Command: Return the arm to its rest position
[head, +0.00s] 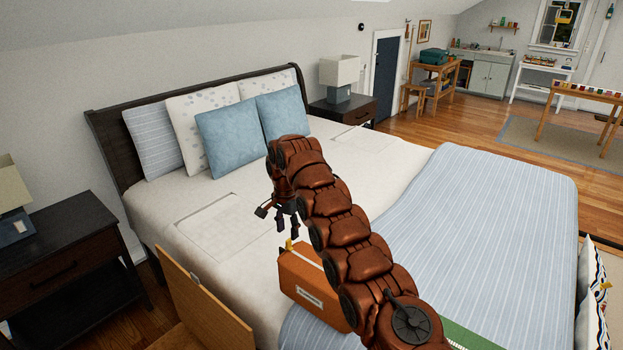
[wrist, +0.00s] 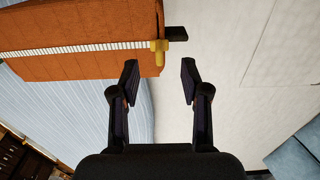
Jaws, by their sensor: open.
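My arm is copper-brown and reaches from the lower right of the head view over the bed. My gripper (head: 279,221) hangs at its end, fingers pointing down, above the white sheet. In the wrist view my gripper (wrist: 158,80) is open, with nothing between its fingers. An orange box-like case (head: 312,287) with a pale label lies on the bed just below the gripper, partly hidden by my arm. The case (wrist: 80,25) also fills the upper left of the wrist view, with a white ridged strip and a yellow tab near the left fingertip. I cannot tell whether they touch.
The bed (head: 160,217) carries several pillows (head: 229,137) and a blue striped blanket (head: 480,215). A dark nightstand (head: 66,262) with a lamp stands at left, and another nightstand (head: 345,109) beyond the bed. A wooden panel (head: 200,305) rises at the near bedside. Open floor lies at upper right.

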